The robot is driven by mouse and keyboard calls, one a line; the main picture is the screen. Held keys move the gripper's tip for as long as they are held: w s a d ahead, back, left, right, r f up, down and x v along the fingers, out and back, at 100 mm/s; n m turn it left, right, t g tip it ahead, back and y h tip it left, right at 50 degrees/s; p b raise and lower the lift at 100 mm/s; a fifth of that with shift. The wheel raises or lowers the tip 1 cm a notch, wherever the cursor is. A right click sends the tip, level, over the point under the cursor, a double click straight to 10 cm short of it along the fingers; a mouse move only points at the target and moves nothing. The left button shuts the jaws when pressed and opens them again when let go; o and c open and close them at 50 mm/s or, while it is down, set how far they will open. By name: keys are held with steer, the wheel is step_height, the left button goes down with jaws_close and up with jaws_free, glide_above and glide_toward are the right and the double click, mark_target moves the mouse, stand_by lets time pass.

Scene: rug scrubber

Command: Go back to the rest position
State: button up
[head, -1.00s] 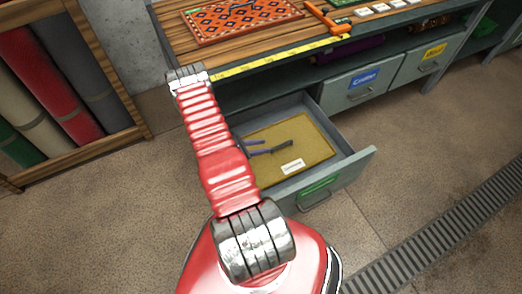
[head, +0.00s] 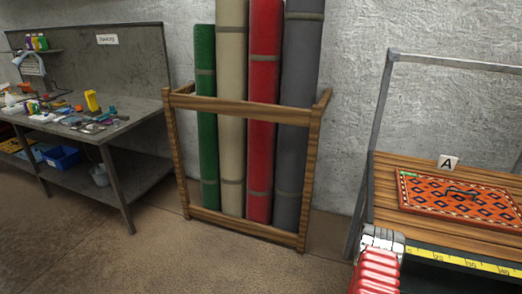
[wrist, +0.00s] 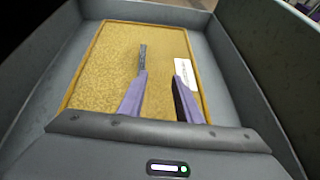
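My gripper (wrist: 160,68) shows in the wrist view with its two purple fingers spread apart and nothing between them. It is over an open grey drawer (wrist: 55,75) with a yellowish bottom panel (wrist: 110,60). A narrow dark piece (wrist: 142,55) shows at the left fingertip; I cannot tell whether it touches the finger or lies below it. A white label (wrist: 183,75) lies on the panel near the right finger. In the head view only part of my red arm shows at the bottom right; the gripper and drawer are out of that view.
In the head view a wooden rack (head: 240,106) holds upright rolled rugs. A cluttered metal workbench (head: 130,110) stands at the left. A wooden-topped bench (head: 385,190) with a patterned orange rug (head: 460,198) is at the right. Floor (head: 180,260) in front of the rack is clear.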

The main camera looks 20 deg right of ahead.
steer(key=shift+m+g+y, duration=0.5)
steer(key=shift+m+y, duration=0.2)
steer(key=s+a, duration=0.2)
steer(key=a, duration=0.1)
steer(key=shift+s+a+r, duration=0.1)
steer(key=shift+s+r, duration=0.05)
steer(key=shift+s, duration=0.1)
steer(key=w+a+r+m+t+y, duration=0.25)
steer(key=w+a+r, duration=0.25)
steer(key=a+r, duration=0.5)
steer(key=w+a+r+m+t+y, duration=0.15)
steer(key=w+a+r+m, duration=0.35)
steer(key=r, duration=0.8)
steer(key=w+a+r+m+t+y, duration=0.2)
steer(key=w+a+r, duration=0.4)
steer(key=a+r, duration=0.45)
steer(key=a+r+n+t, duration=0.1)
steer(key=a+r+t, duration=0.4)
steer(key=a+r, duration=0.3)
steer(key=s+a+r+n+t+y, duration=0.1)
steer(key=a+r+t, duration=0.3)
steer(key=a+r, duration=0.5)
step_height(320, 180, up, 6)
steer(key=shift+a+f+t, duration=0.1)
steer(key=shift+a+t, duration=0.2)
steer(key=shift+t, duration=0.1)
steer(key=shift+s, duration=0.15)
